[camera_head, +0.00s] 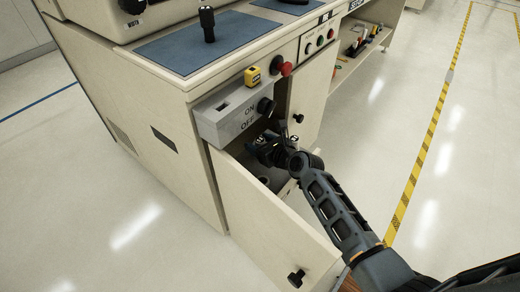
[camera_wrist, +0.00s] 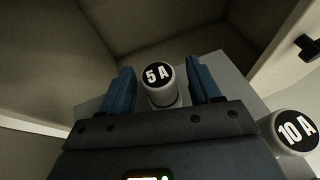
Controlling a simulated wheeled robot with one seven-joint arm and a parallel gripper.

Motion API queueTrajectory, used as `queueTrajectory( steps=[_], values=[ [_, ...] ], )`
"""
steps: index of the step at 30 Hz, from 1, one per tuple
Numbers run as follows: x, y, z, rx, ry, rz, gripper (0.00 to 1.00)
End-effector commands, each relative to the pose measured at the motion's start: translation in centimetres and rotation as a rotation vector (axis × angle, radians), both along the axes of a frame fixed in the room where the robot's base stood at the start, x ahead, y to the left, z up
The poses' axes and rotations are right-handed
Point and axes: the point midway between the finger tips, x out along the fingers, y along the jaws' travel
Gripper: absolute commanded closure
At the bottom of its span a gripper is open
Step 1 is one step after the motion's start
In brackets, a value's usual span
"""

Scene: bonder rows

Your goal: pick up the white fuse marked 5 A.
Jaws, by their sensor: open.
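The white fuse marked 5 A (camera_wrist: 159,80) stands in the middle of the wrist view, its black round label facing the camera. My gripper (camera_wrist: 163,76) is open, with one blue finger on each side of the fuse. Gaps show between the fuse and both fingers, so it is not held. The lower part of the fuse is hidden behind the gripper body. In the head view my gripper (camera_head: 268,150) reaches into the open cabinet below the switch box; I cannot make out the 5 A fuse clearly there.
A white fuse marked 10 A (camera_wrist: 294,131) stands to the right, close to my gripper. A grey block (camera_wrist: 222,70) lies behind the fingers. Cabinet walls close in around. In the head view, one open door (camera_head: 270,225) hangs below my arm and another door (camera_head: 308,95) stands behind it.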

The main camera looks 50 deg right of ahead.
Motion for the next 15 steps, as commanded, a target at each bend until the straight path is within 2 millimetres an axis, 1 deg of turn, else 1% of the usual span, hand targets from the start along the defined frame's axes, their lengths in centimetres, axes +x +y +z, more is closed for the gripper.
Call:
queueTrajectory(
  steps=[1,3,11,15],
  values=[
    [0.57,-0.15,-0.42,0.001,-0.001,0.0,0.37],
    [1.06,-0.27,-0.49,-0.001,-0.002,-0.001,0.37],
    [1.23,-0.32,-0.48,-0.002,0.001,0.0,0.37],
    [1.22,-0.32,-0.48,-0.002,0.001,0.0,0.49]
  ],
)
